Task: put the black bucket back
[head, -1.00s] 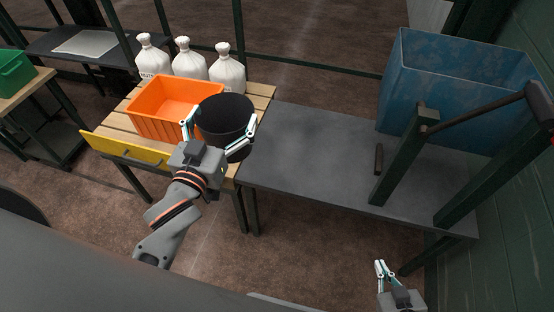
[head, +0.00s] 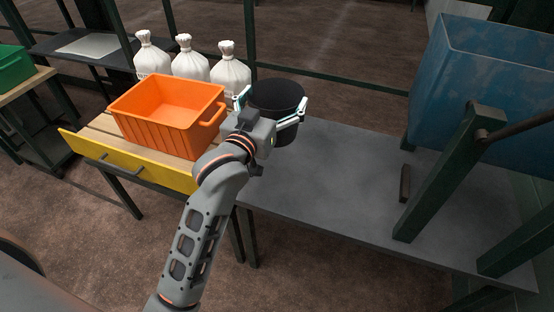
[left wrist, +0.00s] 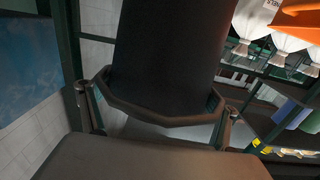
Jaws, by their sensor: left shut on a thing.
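The black bucket (head: 277,98) is in the head view, held upright beside the right side of the orange crate, over where the wooden table meets the grey table. My left gripper (head: 270,117) is shut around the bucket, its fingers on either side of the wall. In the left wrist view the bucket (left wrist: 172,60) fills the upper middle between the fingers. Whether its base touches a table is hidden by my arm and gripper. My right gripper is out of view.
The orange crate (head: 170,126) stands on the wooden table with a yellow drawer front (head: 128,160). White sacks (head: 190,65) stand behind it. The grey table (head: 340,185) is largely bare, with a dark bar (head: 405,183), a green post (head: 437,175) and a blue bin (head: 492,95) at right.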

